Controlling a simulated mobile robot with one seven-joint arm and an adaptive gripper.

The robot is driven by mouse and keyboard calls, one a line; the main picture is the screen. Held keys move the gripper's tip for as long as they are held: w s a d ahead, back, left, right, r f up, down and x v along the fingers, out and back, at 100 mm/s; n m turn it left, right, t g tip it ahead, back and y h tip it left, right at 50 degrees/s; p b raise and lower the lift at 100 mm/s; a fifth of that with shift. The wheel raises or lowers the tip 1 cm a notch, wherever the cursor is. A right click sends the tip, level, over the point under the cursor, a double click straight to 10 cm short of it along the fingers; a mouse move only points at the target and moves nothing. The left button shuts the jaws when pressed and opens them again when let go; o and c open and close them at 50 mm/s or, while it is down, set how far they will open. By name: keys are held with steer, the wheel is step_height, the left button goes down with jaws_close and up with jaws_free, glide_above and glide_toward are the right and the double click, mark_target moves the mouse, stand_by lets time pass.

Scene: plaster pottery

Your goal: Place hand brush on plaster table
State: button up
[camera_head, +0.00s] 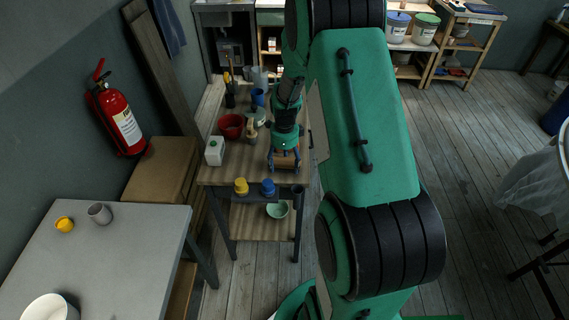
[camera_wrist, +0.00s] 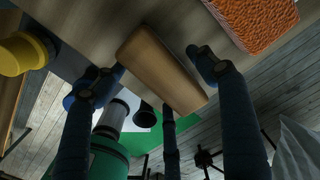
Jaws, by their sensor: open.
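A brown wooden block (camera_wrist: 160,68), which looks like the hand brush's wooden body, lies at the front edge of the wooden workbench (camera_head: 228,172). It also shows in the head view (camera_head: 285,163). No bristles can be seen. My gripper (camera_head: 284,158) is over it, with its blue fingers spread around the block; the wrist view shows the fingers apart too (camera_wrist: 155,72). Whether any finger touches it, I cannot tell. The grey-topped table (camera_head: 110,250), possibly the plaster table, stands at the lower left with bare space in its middle.
Beside the block are an orange textured piece (camera_wrist: 255,18) and a yellow container (camera_wrist: 22,55). The grey table holds a yellow cup (camera_head: 64,224), grey cup (camera_head: 99,213) and white bowl (camera_head: 49,308).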

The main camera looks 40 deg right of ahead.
mark_target(284, 162)
steer(key=shift+r, duration=0.1)
step_height(284, 162, up, 12)
steer(key=p, duration=0.2)
steer(key=shift+p, duration=0.35)
stand_by(0.7)
